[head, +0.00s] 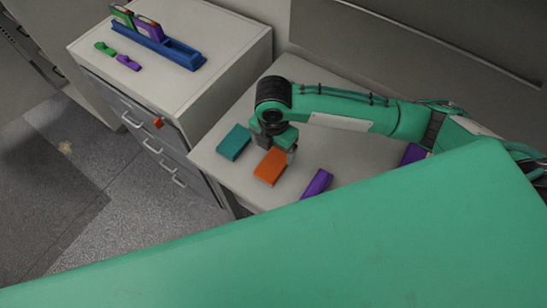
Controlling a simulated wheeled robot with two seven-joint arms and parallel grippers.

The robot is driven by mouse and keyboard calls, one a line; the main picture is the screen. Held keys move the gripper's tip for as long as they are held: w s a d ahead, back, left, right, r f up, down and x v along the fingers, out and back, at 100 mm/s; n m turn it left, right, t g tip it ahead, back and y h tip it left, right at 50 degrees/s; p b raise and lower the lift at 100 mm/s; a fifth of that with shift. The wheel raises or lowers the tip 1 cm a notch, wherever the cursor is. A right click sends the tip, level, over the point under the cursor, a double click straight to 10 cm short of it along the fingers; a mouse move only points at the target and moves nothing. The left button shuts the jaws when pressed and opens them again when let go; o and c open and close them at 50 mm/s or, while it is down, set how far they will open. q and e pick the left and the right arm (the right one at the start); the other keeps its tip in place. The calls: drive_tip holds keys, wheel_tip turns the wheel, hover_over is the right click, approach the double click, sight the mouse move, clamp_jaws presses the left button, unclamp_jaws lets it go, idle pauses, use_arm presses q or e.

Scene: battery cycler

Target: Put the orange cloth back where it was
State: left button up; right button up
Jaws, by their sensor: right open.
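The orange cloth (270,167) lies folded flat on the light grey lower table (222,172), between a teal cloth (234,142) on its left and a purple item (317,183) on its right. My right gripper (277,149) points down just over the far edge of the orange cloth. Its jaws are open, and I cannot tell whether the fingers touch the cloth. My left gripper is out of view.
A taller drawer cabinet (205,83) stands at the left. On it are a blue rack (160,41) holding upright green and purple pieces, and small green (105,48) and purple (128,62) pieces. A small orange-red object (158,122) shows at the drawer fronts. Another purple item (413,153) lies right.

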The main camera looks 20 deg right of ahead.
drive_tip(key=shift+r+b, duration=0.3)
drive_tip(key=shift+r, duration=1.7)
